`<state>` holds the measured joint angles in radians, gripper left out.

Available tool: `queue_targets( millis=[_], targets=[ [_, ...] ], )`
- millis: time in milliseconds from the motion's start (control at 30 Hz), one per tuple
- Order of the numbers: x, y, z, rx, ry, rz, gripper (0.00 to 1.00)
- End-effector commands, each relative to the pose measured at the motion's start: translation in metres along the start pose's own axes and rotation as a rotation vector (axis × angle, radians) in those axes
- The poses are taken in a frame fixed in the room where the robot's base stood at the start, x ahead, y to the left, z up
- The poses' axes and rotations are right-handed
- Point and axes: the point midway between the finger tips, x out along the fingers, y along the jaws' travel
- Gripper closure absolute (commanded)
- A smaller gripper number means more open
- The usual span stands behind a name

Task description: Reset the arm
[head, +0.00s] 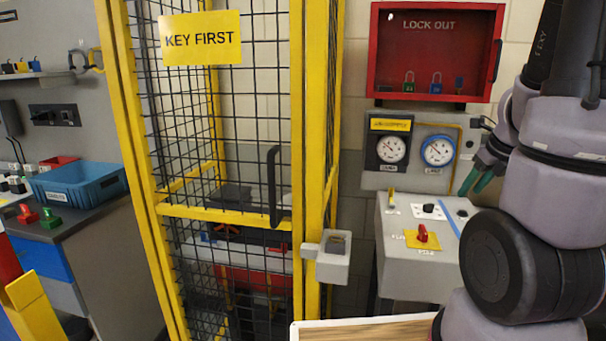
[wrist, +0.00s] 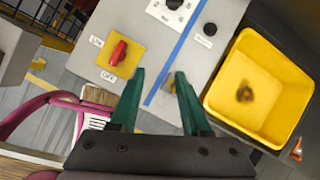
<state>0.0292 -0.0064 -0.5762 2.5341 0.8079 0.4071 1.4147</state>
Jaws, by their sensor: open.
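My gripper (head: 474,180) is at the right in the head view, its green fingers apart and pointing down above the grey control box (head: 400,268). In the wrist view my gripper (wrist: 160,76) is open over the same box. A small brassy thing (wrist: 171,86) shows between the fingers; I cannot tell whether it touches them. The box bears a red rotary switch (head: 422,233) on a yellow plate, with ON and OFF labels in the wrist view (wrist: 118,53). A black selector (head: 429,208) on a white plate and a blue stripe are beside it.
A yellow-framed mesh cage (head: 308,150) with a KEY FIRST sign (head: 200,38) stands left of the box. A red lock-out cabinet (head: 437,88) and two gauges (head: 392,149) are above it. A yellow bin (wrist: 258,88) is beside the box. A blue crate (head: 78,187) sits far left.

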Motion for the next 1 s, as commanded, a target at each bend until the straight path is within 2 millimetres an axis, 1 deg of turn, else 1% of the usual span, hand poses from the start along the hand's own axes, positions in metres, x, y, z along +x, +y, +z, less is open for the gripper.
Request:
queue_targets(
  millis=[33,67,100,167,200,267,300,333,400,500,600,700,800,1000],
  targets=[
    [-0.017,0.019,0.021,-0.185,-0.058,0.033,0.53],
    [-0.027,0.032,0.032,-0.311,-0.088,0.051,0.53],
    [-0.042,0.049,0.044,-0.486,-0.127,0.069,0.53],
    [-0.065,0.075,0.057,-0.748,-0.183,0.082,0.53],
    [-0.080,0.091,0.064,-0.923,-0.215,0.083,0.53],
    [-0.104,0.114,0.070,-1.186,-0.258,0.070,0.53],
    [-0.119,0.129,0.071,-1.360,-0.280,0.055,0.53],
    [-0.131,0.139,0.071,-1.488,-0.293,0.039,0.53],
    [-0.155,0.159,0.068,-1.771,-0.307,-0.003,0.53],
    [-0.182,0.180,0.059,-2.111,-0.296,-0.070,0.53],
    [-0.200,0.192,0.051,-2.351,-0.263,-0.125,0.53],
    [-0.210,0.198,0.045,-2.488,-0.234,-0.156,0.53],
    [-0.213,0.200,0.043,-2.542,-0.220,-0.166,0.53],
    [-0.213,0.200,0.043,-2.546,-0.220,-0.166,0.53]
  ],
)
